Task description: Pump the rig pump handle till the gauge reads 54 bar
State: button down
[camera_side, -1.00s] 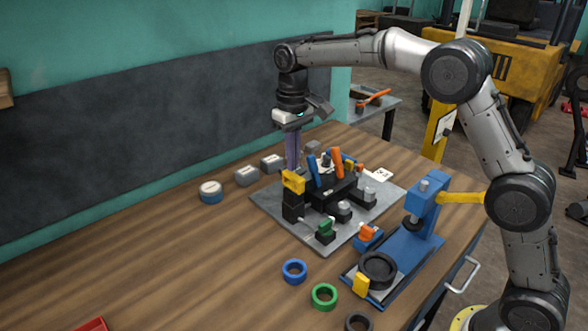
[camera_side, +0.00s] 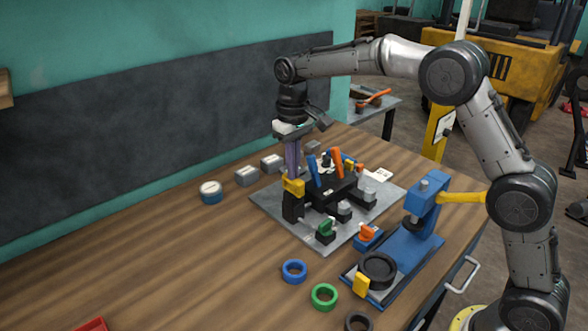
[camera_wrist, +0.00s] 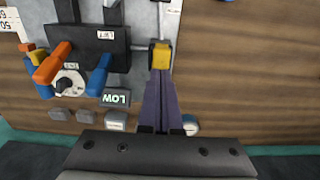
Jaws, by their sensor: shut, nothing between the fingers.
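The rig is a black block with levers on a grey plate (camera_side: 325,240). A yellow block, apparently the pump handle's end (camera_side: 292,187), tops a black post at the plate's left. It also shows in the wrist view (camera_wrist: 160,55). My gripper (camera_side: 292,176) points down with its purple fingers shut, tips at the yellow block, seemingly touching its top. In the wrist view the closed fingers (camera_wrist: 160,75) meet the block's edge. I can read no bar figure.
An orange lever (camera_wrist: 52,62) and a blue lever (camera_wrist: 99,75) stand beside a white dial with a black knob (camera_wrist: 68,85). A blue press (camera_side: 425,215) stands at right. Coloured rings (camera_side: 294,271) lie in front.

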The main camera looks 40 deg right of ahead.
jog(key=shift+f, duration=1.35)
jog(key=shift+r, duration=2.55)
jog(key=shift+f, duration=0.1)
jog(key=shift+f, duration=2.5)
jog(key=shift+r, duration=2.6)
jog(key=shift+r, duration=2.5)
